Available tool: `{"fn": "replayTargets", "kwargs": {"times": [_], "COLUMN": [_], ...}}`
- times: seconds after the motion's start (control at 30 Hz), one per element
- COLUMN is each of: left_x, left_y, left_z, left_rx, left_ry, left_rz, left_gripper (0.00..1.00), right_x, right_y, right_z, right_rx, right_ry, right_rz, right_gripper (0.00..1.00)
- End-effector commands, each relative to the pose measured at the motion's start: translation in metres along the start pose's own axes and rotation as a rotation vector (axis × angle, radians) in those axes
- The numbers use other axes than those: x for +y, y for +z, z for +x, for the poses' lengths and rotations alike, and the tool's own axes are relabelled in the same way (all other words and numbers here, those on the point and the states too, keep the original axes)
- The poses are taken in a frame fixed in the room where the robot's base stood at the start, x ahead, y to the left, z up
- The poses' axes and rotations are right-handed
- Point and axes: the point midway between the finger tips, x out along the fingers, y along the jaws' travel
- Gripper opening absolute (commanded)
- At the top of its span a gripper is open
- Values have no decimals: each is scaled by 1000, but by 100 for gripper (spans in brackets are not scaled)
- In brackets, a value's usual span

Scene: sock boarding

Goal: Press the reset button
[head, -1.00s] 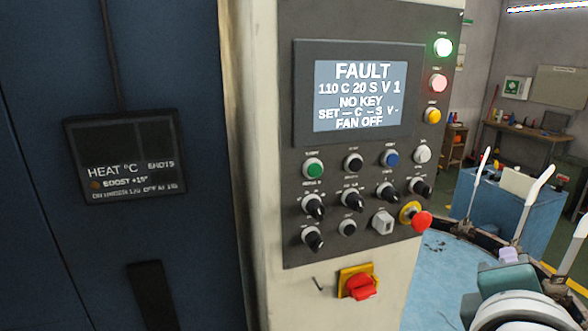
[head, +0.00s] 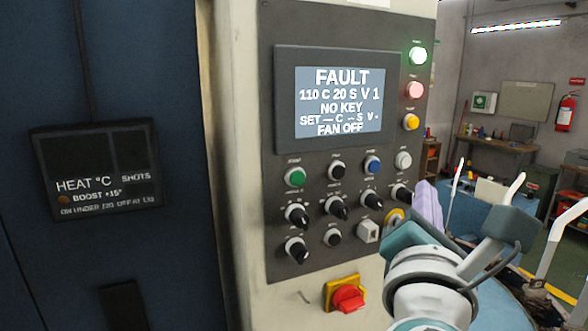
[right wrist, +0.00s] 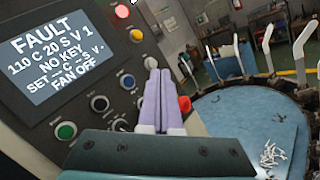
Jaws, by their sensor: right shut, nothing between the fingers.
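The control panel (head: 345,60) has a row of green, black, blue and white buttons below its screen; the small labels are too blurred to read, so I cannot tell which is marked reset. The blue button (head: 373,166) also shows in the right wrist view (right wrist: 126,81). The white button (head: 403,160) is right of it. My right gripper (head: 425,188) is shut and empty, its lavender fingers together in front of the panel's lower right. In the right wrist view the fingertips (right wrist: 158,72) overlap the area just below the white button. My left gripper is out of view.
The screen (head: 340,102) reads FAULT and NO KEY. Dark knobs (head: 337,208) sit below the buttons. My gripper partly hides a yellow-ringed control (head: 393,217); its red mushroom head (right wrist: 184,104) shows in the wrist view. A red rotary switch (head: 347,298) is lower. A round blue table (right wrist: 235,110) stands right.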

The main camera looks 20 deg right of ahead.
Motion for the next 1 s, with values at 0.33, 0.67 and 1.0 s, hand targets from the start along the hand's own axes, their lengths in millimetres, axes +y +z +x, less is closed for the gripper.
{"fn": "replayTargets", "kwargs": {"times": [0.33, 0.67, 1.0], "left_x": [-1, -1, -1], "left_y": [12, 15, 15], "left_z": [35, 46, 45], "left_rx": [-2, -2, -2], "left_ry": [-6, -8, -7], "left_rz": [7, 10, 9], "left_gripper": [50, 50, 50], "right_x": [22, 35, 35], "right_y": [-29, -36, -35], "right_z": [34, 48, 48], "right_rx": [-1, 0, 0], "right_ry": [-2, 0, 0], "right_rz": [1, 1, 1], "right_gripper": [0, 0, 0]}}
